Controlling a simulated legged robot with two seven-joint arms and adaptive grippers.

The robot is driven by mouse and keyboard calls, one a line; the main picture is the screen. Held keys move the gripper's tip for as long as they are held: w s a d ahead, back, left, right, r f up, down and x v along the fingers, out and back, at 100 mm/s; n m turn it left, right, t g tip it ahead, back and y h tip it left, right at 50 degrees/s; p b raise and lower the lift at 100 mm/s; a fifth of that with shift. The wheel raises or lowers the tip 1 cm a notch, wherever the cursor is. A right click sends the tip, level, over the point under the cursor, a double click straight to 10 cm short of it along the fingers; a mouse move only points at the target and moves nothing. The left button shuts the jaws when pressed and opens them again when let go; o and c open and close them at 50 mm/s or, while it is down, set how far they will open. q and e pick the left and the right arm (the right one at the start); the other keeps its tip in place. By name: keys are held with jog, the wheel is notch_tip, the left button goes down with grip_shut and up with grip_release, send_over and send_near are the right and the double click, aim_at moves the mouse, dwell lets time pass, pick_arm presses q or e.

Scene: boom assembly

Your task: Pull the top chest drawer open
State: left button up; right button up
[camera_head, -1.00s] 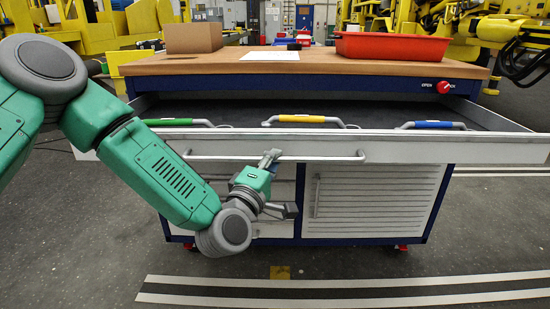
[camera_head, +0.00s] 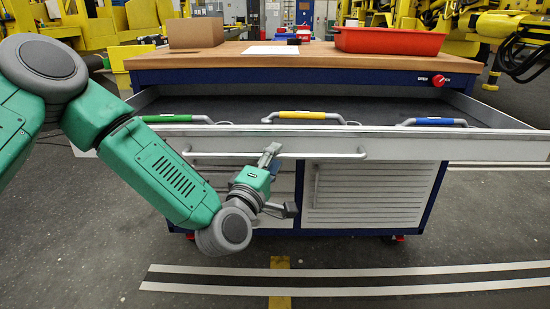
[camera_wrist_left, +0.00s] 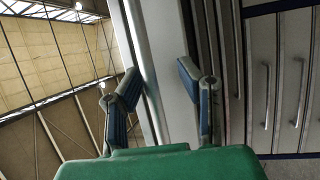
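The top chest drawer (camera_head: 400,143) is pulled well out from under the wooden bench top, its dark inside showing. A long bar handle (camera_head: 325,155) runs along its front; the bar also shows in the wrist view (camera_wrist_left: 142,70). Whether that finger touches the bar is unclear. My right gripper is out of view.
Green (camera_head: 176,118), yellow (camera_head: 305,115) and blue (camera_head: 434,122) handles sit along the drawer's front edge. A cardboard box (camera_head: 195,33) and a red tray (camera_head: 390,41) stand on the bench top (camera_head: 225,57). The floor in front is clear.

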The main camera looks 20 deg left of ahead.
pick_arm(q)
jog(key=shift+r, duration=0.2)
jog(key=shift+s, duration=0.2)
jog(key=v, duration=1.1)
jog(key=shift+s+f, duration=0.25)
jog(key=shift+s, duration=0.05)
jog(key=shift+a, duration=0.1)
